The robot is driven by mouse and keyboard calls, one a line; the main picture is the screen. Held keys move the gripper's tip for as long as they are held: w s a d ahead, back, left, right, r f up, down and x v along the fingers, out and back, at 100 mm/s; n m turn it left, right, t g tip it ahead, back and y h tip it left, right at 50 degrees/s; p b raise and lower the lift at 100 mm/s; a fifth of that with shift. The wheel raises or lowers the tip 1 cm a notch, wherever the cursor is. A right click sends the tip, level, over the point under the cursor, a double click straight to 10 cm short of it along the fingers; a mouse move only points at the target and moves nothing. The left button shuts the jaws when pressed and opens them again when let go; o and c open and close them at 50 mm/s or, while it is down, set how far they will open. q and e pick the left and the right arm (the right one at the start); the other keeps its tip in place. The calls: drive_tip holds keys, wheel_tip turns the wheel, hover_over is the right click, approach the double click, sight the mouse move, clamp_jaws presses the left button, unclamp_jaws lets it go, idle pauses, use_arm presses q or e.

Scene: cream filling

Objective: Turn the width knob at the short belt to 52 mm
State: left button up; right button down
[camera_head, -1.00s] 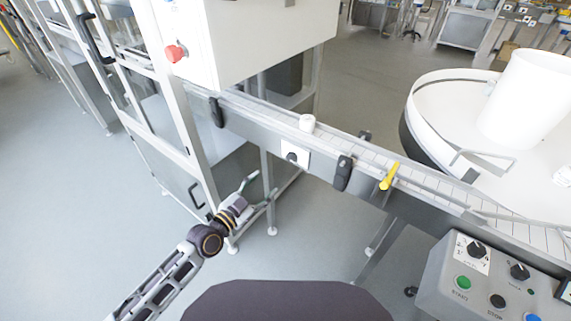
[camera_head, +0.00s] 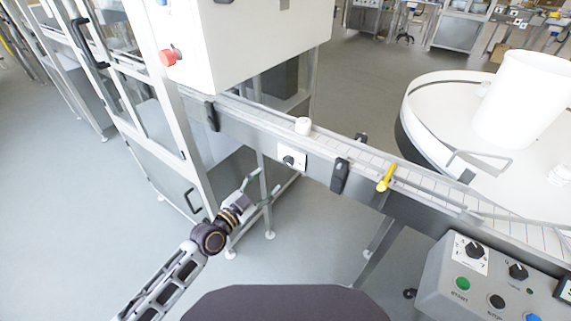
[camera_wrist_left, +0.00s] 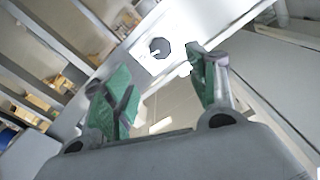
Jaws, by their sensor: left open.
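The width knob (camera_head: 288,161) is a small dark knob on a white plate (camera_head: 299,157) on the near side of the short belt (camera_head: 340,147). In the left wrist view the knob (camera_wrist_left: 159,47) sits on its white plate ahead of the fingers, roughly between them. The scale on the plate is too small to read. My left gripper (camera_head: 261,181) is open and empty, below and left of the knob and apart from it. Its green-padded fingers (camera_wrist_left: 165,78) stand wide apart in the left wrist view. My right gripper is not in view.
A yellow lever (camera_head: 386,178) and a black clamp (camera_head: 340,175) are on the belt's side. A grey control box (camera_head: 490,280) is at lower right, a round white turntable (camera_head: 425,120) at right. A machine frame (camera_head: 190,150) stands left.

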sight(286, 163)
use_arm(q)
drive_tip(key=x, duration=1)
drive_tip(key=shift+w+d, duration=0.3)
drive_tip(key=shift+w, duration=0.1)
drive_tip(key=shift+w+d, duration=0.15)
drive_tip(key=shift+w, duration=0.1)
drive_tip(key=shift+c, duration=0.5)
drive_tip(key=c, duration=0.9)
drive_tip(key=shift+c, duration=0.2)
